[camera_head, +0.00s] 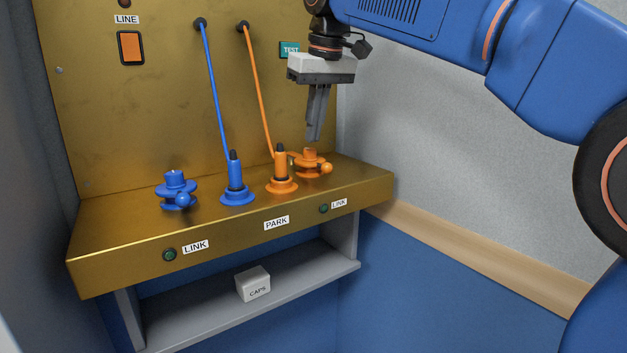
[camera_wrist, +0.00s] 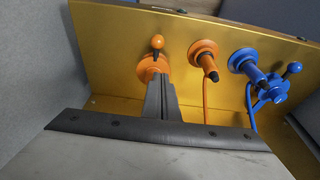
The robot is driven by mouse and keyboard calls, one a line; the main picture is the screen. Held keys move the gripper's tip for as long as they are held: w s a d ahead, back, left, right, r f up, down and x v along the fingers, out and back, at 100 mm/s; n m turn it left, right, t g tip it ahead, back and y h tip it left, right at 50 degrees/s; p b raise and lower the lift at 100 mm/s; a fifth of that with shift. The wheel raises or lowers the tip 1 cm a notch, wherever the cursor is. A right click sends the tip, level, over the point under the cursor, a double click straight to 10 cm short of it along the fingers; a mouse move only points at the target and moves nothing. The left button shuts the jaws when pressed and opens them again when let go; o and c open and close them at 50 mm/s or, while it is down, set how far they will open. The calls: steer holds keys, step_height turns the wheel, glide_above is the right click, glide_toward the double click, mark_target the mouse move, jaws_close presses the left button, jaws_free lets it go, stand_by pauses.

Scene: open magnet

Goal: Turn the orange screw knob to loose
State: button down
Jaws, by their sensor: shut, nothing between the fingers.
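The orange screw knob (camera_head: 312,163) stands at the right end of the brass ledge, with a small ball handle on its right side in the head view. In the wrist view the orange knob (camera_wrist: 152,66) is just beyond my fingertips, and its ball handle points up and away. My gripper (camera_head: 313,138) points down just above the knob's top, its fingers together and empty. In the wrist view my gripper (camera_wrist: 160,80) partly covers the knob's near side. I cannot tell whether the fingertips touch the knob.
An orange plug (camera_head: 281,172) with a cable stands close left of the knob. A blue plug (camera_head: 236,183) and a blue knob (camera_head: 176,190) stand further left. The brass panel (camera_head: 150,110) rises behind. A white CAPS box (camera_head: 253,284) sits on the shelf below.

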steer(key=shift+f, duration=1.7)
steer(key=shift+w+d, duration=0.3)
steer(key=shift+d, duration=0.25)
steer(key=shift+w+d, duration=0.4)
steer(key=shift+w, duration=0.05)
steer(key=shift+d, duration=0.1)
steer(key=shift+s+d, duration=0.2)
step_height(320, 180, up, 6)
stand_by(0.8)
